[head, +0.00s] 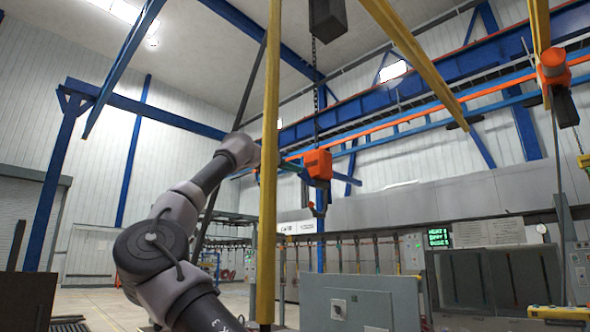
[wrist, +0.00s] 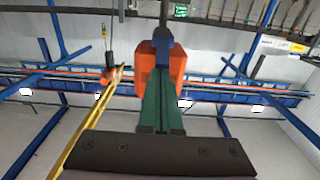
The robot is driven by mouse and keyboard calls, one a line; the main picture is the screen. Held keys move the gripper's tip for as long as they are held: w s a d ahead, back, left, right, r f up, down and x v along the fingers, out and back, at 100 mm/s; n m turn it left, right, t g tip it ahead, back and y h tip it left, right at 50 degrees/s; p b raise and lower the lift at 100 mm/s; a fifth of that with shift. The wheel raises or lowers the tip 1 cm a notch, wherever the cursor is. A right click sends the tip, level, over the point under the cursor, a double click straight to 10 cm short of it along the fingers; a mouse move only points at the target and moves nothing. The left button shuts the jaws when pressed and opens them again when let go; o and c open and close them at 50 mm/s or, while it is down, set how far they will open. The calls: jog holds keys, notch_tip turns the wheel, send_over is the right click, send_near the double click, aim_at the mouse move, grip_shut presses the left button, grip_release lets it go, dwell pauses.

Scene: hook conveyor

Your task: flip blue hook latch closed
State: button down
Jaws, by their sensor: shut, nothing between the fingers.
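My gripper (head: 303,170) reaches from the left to the side of the block. In the wrist view its green fingers (wrist: 160,78) are together, empty, and overlap the block; I cannot tell whether they touch it.
A yellow post (head: 268,200) stands in front of my forearm. A second orange hoist (head: 553,66) hangs at the upper right. A grey cabinet (head: 345,300) stands below the hook. Blue beams cross overhead. The air left of the hook looks free.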

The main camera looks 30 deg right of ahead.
jog(key=shift+a+f, duration=0.1)
jog(key=shift+f, duration=0.15)
jog(key=w+d+f+t+h, duration=0.1)
jog(key=d+f+h, duration=0.1)
jog(key=f, duration=0.8)
jog(key=shift+w+d+f+h, duration=0.15)
jog(key=shift+d+h, duration=0.25)
jog(key=shift+d, duration=0.45)
dwell(0.4)
dwell(0.3)
notch_tip(320, 180, down, 10)
jog(key=shift+a+r, duration=0.25)
dwell(0.4)
